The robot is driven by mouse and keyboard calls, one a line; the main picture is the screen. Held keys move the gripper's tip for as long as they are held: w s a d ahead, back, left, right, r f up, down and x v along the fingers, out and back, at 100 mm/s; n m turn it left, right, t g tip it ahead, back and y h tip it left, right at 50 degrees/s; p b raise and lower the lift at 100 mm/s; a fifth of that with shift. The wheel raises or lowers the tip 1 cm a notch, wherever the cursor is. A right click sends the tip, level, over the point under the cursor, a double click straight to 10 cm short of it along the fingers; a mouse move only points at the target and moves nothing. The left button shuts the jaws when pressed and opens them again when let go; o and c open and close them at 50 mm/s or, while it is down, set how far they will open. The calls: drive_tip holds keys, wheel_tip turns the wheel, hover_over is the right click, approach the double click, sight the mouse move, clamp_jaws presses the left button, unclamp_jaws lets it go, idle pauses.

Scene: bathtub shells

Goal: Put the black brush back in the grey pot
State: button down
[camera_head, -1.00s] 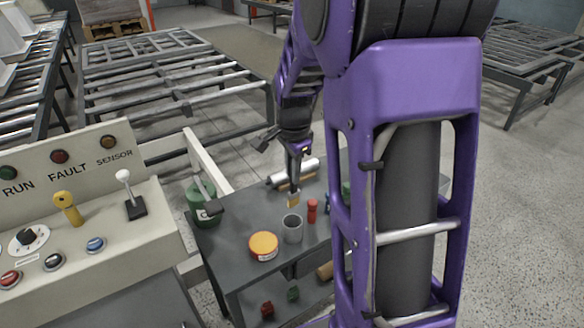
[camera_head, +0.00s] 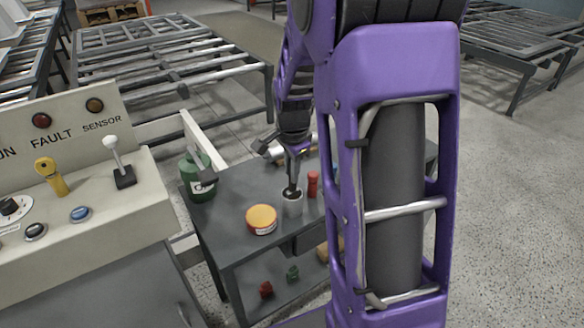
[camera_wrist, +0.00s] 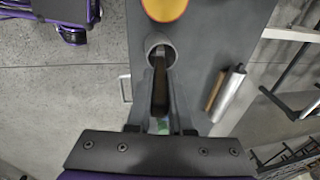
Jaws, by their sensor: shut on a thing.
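The grey pot (camera_head: 292,208) stands upright on the dark table, right of the orange-lidded tin. It also shows in the wrist view as a round rim (camera_wrist: 149,41). My gripper (camera_head: 292,184) points down at the pot's mouth. It is shut on the black brush, whose dark body (camera_wrist: 159,88) shows between the fingers in the wrist view. The brush's far end reaches into the pot's opening. Its tan bristles are hidden now, and I cannot tell how deep they are or whether they touch the bottom.
On the dark table (camera_head: 240,188) are the orange-lidded tin (camera_head: 261,219), a red cylinder (camera_head: 313,183) close right of the pot, and a green canister (camera_head: 192,180). A silver roller (camera_wrist: 229,93) lies farther off. A control panel (camera_head: 100,210) stands at left.

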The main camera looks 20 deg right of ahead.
drive_tip(key=c, duration=0.7)
unclamp_jaws()
drive_tip(key=shift+c, duration=0.2)
drive_tip(key=shift+r, duration=0.1)
